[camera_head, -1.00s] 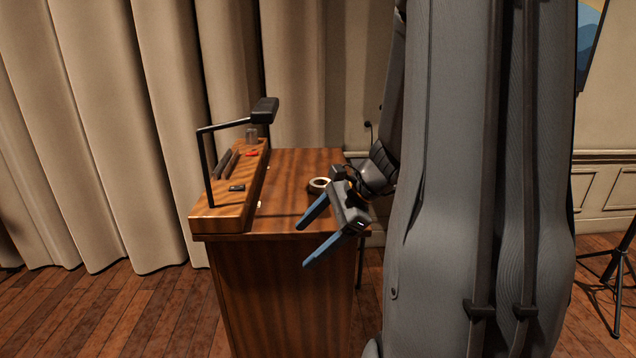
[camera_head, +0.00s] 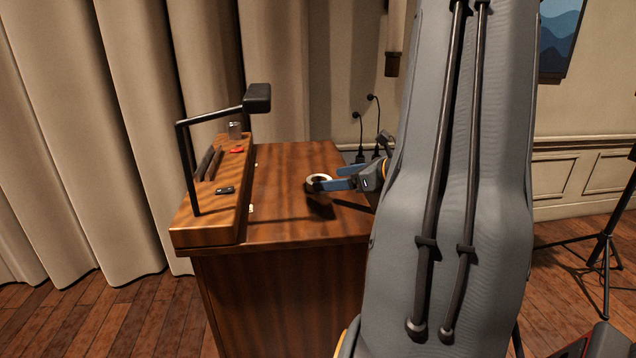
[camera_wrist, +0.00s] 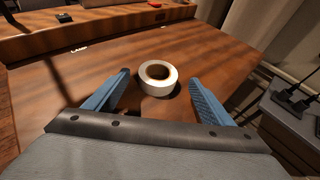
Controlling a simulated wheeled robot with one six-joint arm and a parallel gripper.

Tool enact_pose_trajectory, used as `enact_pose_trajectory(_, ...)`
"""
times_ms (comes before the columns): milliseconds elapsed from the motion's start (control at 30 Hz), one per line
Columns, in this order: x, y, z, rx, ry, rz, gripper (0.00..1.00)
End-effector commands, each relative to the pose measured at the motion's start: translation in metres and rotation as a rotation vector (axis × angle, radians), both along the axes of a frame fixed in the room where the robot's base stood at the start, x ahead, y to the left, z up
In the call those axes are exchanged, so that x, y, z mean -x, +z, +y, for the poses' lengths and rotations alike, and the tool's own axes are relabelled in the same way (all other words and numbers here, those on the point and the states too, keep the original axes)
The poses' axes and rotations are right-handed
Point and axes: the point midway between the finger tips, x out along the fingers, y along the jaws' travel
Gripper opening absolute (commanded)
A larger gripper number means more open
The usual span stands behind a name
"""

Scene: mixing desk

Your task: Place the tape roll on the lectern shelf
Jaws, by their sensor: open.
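The white tape roll (camera_head: 318,179) lies flat on the wooden lectern top (camera_head: 283,221). In the wrist view the tape roll (camera_wrist: 158,77) sits just ahead of and between the two blue fingertips. My gripper (camera_head: 338,178) is open, low over the top at its right side, with its fingers pointing left toward the roll. In the wrist view my gripper (camera_wrist: 160,86) shows nothing held between its fingers. The lectern shelf (camera_head: 207,229) is the raised wooden ledge along the left side of the top.
On the shelf are dark pens (camera_head: 208,163), a small black item (camera_head: 225,190), a red item (camera_head: 237,150) and a clear cup (camera_head: 235,130). A black lamp (camera_head: 257,98) arches over it. The shelf's near end is bare. Black plugs (camera_wrist: 292,94) stand at the right.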

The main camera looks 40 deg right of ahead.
Motion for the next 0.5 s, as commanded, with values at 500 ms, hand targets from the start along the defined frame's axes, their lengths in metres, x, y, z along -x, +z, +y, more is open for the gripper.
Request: enact_pose_trajectory(500, -0.034, -0.018, 0.012, 0.002, 0.007, 0.001, 0.76)
